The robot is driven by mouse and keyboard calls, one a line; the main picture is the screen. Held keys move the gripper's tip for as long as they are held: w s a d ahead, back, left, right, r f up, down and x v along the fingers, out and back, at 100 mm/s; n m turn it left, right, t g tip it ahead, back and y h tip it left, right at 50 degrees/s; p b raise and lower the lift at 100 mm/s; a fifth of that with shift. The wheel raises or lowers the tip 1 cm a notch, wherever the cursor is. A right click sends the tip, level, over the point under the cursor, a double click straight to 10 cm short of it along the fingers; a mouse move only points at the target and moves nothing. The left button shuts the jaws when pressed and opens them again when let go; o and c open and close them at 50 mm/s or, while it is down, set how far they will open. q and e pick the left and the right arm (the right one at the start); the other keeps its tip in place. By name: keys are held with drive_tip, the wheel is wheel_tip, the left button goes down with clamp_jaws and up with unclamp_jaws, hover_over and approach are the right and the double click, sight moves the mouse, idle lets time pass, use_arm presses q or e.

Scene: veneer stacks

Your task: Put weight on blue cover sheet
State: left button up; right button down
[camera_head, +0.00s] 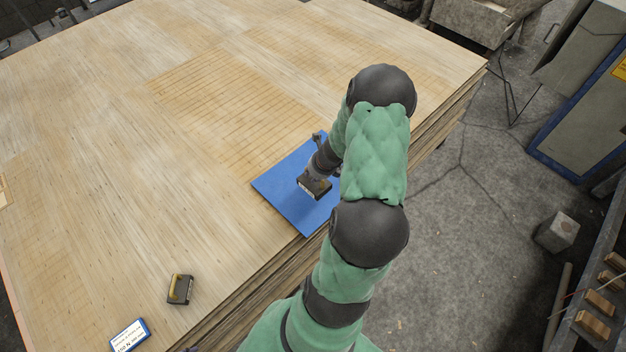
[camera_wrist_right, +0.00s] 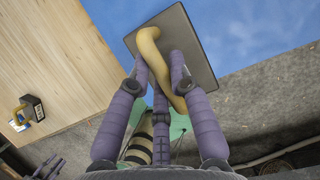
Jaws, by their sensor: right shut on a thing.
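The blue cover sheet (camera_head: 283,186) lies flat on the veneer stack, near its right edge. My right gripper is over the sheet and partly hidden by my arm in the head view. In the right wrist view my purple right gripper (camera_wrist_right: 160,80) is shut on the yellow handle of a dark weight (camera_wrist_right: 195,40). The held weight also shows in the head view (camera_head: 314,187), over the blue sheet. I cannot tell whether it touches the sheet. Purple fingers of my left gripper (camera_wrist_right: 47,167) show small at the wrist view's lower left; their opening is unclear.
A second dark weight with a yellow handle (camera_head: 180,289) stands on the veneer stack (camera_head: 110,130) near the front. A blue-edged label card (camera_head: 129,335) lies close to it. The stack's right edge drops to a grey floor. Much of the stack top is bare.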

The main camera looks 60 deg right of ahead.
drive_tip(key=w+d+f, duration=0.1)
drive_tip(key=f, duration=0.1)
drive_tip(key=d+f+b, duration=0.1)
drive_tip(key=d+f, duration=0.1)
drive_tip(key=w+d+f, duration=0.1)
drive_tip(key=f, duration=0.1)
drive_tip(key=shift+w+d+b, duration=0.3)
drive_tip(key=shift+d+b, duration=0.05)
drive_tip(key=shift+b, duration=0.05)
wheel_tip(320, 180, down, 3)
drive_tip(key=shift+b, duration=1.05)
drive_tip(key=shift+r, duration=0.1)
drive_tip(key=c, duration=1.6)
unclamp_jaws()
drive_tip(key=shift+a+f, duration=0.1)
drive_tip(key=shift+f, duration=0.2)
drive_tip(key=o, duration=0.5)
drive_tip(key=shift+s, duration=0.1)
drive_tip(key=shift+c, duration=0.2)
